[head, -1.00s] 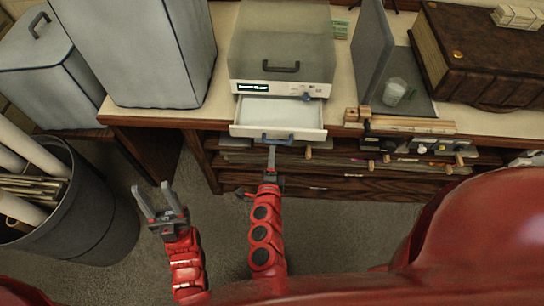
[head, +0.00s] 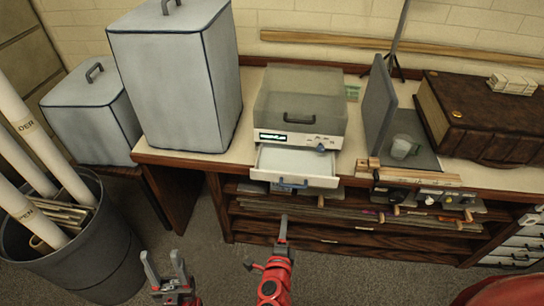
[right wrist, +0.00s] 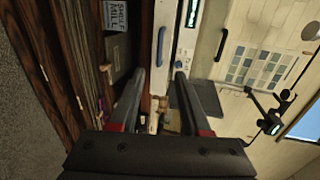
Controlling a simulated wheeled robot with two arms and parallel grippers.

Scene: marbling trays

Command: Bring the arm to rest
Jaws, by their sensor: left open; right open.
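My right gripper (head: 283,232) is in front of the white machine's pulled-out drawer (head: 296,163), below its blue handle (head: 291,185), with a gap between them. In the right wrist view its two fingers (right wrist: 158,92) stand apart with nothing held between them. The blue handle (right wrist: 161,45) shows ahead of the fingers there, on the white drawer front. My left gripper (head: 165,272) is at the lower left over the grey floor, fingers spread and empty. My lower arms are mostly out of the picture.
The white machine (head: 300,110) stands on the bench between grey covered boxes (head: 175,75) and a grey upright panel (head: 379,105). A clear cup (head: 403,147) and a brown book-like case (head: 485,115) are to the right. A bin of rolls (head: 85,255) stands at left.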

